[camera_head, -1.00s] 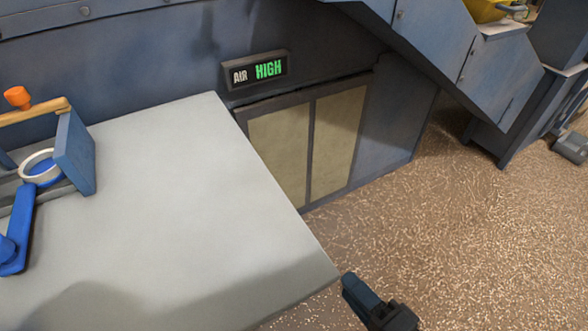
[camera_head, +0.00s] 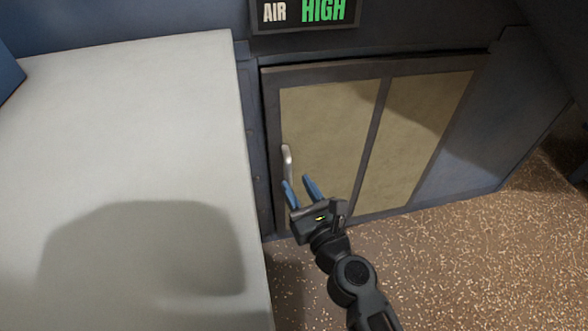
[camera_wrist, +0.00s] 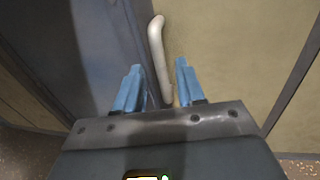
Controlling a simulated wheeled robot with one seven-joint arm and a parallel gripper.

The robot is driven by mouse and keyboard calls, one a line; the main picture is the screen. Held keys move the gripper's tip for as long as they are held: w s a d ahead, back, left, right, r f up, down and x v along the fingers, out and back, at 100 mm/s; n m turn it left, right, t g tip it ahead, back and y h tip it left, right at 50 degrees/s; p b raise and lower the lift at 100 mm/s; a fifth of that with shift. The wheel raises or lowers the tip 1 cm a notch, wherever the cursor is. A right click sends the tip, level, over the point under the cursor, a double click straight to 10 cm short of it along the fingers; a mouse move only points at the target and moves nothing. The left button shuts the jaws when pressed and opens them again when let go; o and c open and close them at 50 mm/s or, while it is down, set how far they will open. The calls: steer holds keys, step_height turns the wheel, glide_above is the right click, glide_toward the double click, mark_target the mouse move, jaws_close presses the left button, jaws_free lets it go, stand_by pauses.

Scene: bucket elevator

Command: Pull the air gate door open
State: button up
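The air gate door (camera_head: 325,125) is a tan-panelled door in a dark frame, and it looks closed. Its pale metal handle (camera_head: 287,160) stands upright near the left edge. My gripper (camera_head: 301,186) is in front of the door at the handle's lower end, with its two blue fingers apart. In the wrist view the handle (camera_wrist: 156,50) extends up and away between and beyond the open fingers (camera_wrist: 156,82).
An AIR HIGH sign (camera_head: 305,12) is above the door. A pale table (camera_head: 130,100) stands close on the left, its edge near the door's hinge-free handle side. Speckled floor (camera_head: 450,260) is open to the right.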

mark_target(290, 174)
steer(key=x, duration=0.5)
steer(key=shift+w+a, duration=0.15)
steer(key=shift+w, duration=0.15)
jaws_close()
stand_by(0.4)
